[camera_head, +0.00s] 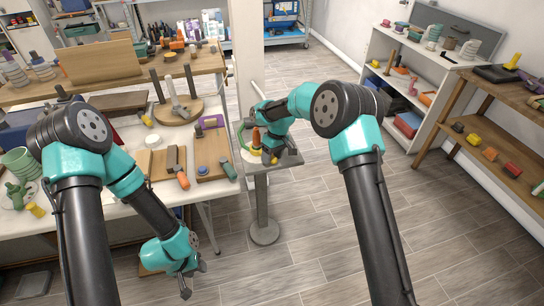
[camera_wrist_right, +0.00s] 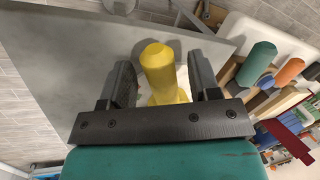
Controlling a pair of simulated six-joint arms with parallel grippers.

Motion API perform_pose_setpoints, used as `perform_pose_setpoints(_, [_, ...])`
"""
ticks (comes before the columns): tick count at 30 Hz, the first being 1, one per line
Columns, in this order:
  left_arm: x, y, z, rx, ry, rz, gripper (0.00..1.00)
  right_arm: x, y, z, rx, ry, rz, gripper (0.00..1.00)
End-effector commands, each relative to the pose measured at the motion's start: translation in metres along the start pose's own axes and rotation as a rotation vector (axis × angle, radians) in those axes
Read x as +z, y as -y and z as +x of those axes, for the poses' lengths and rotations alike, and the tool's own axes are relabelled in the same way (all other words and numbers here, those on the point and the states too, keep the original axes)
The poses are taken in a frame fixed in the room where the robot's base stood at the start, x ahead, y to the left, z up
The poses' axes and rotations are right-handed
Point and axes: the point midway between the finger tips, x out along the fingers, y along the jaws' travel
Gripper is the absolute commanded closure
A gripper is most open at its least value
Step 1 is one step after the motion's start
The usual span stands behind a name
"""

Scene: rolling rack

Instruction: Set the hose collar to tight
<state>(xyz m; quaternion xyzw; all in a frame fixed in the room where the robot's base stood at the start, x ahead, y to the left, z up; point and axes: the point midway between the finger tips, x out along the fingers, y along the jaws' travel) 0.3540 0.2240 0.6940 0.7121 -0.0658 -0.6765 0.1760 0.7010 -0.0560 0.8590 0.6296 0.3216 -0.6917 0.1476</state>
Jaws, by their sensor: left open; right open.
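A small grey-topped stand (camera_head: 262,205) on a single post stands right of the workbench. A green curved piece like a hose (camera_head: 241,136) and a small orange-tipped part (camera_head: 256,137) show at its top, partly hidden by my right arm. In the right wrist view a yellow knobbed part (camera_wrist_right: 160,70) rises from a pale base on a grey plate. I cannot tell for sure whether it is the hose collar, or its setting. My right gripper (camera_wrist_right: 165,88) is open, with one finger on each side of the yellow part. My left gripper (camera_head: 186,288) is open and empty, low before the workbench.
The workbench (camera_head: 140,200) at left holds boards, a mallet and several tools close to the stand. A white shelf (camera_head: 405,85) and a wooden shelf (camera_head: 490,135) stand at right. The floor between stand and shelves is clear.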

Motion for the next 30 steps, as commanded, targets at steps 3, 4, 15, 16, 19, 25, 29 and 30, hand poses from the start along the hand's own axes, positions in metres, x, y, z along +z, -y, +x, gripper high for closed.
perform_pose_setpoints(3, [0.0,0.0,0.0,0.0,0.0,0.0,0.57,0.0,-0.0001,0.0018,0.0,0.0,0.0,0.44])
perform_pose_setpoints(4, [0.0,0.0,0.0,0.0,0.0,0.0,0.57,0.0,-0.0001,0.0017,0.0,0.0,0.0,0.44])
perform_pose_setpoints(15, [0.0,0.0,0.0,0.0,0.0,0.0,0.57,-0.0001,-0.0002,0.0013,0.0,0.0,0.0,0.66])
perform_pose_setpoints(16, [0.0,0.0,0.0,0.0,0.0,0.0,0.57,-0.0001,-0.0001,0.0012,0.0,0.0,0.0,0.69])
perform_pose_setpoints(19, [0.0,0.0,0.0,0.0,0.0,0.0,0.57,-0.0001,-0.0001,0.0012,0.0,0.0,0.0,0.78])
perform_pose_setpoints(25, [0.0,0.0,0.0,0.0,0.0,0.0,0.57,-0.0001,-0.0001,0.0011,0.0,-0.001,0.0,0.97])
perform_pose_setpoints(29, [0.0,0.0,0.0,0.0,0.0,0.0,0.57,-0.0001,-0.0001,0.0011,0.0,-0.001,0.0,1.0])
perform_pose_setpoints(30, [0.0,0.0,0.0,0.0,0.0,0.0,0.57,-0.0001,-0.0001,0.0011,0.0,-0.001,0.0,1.0])
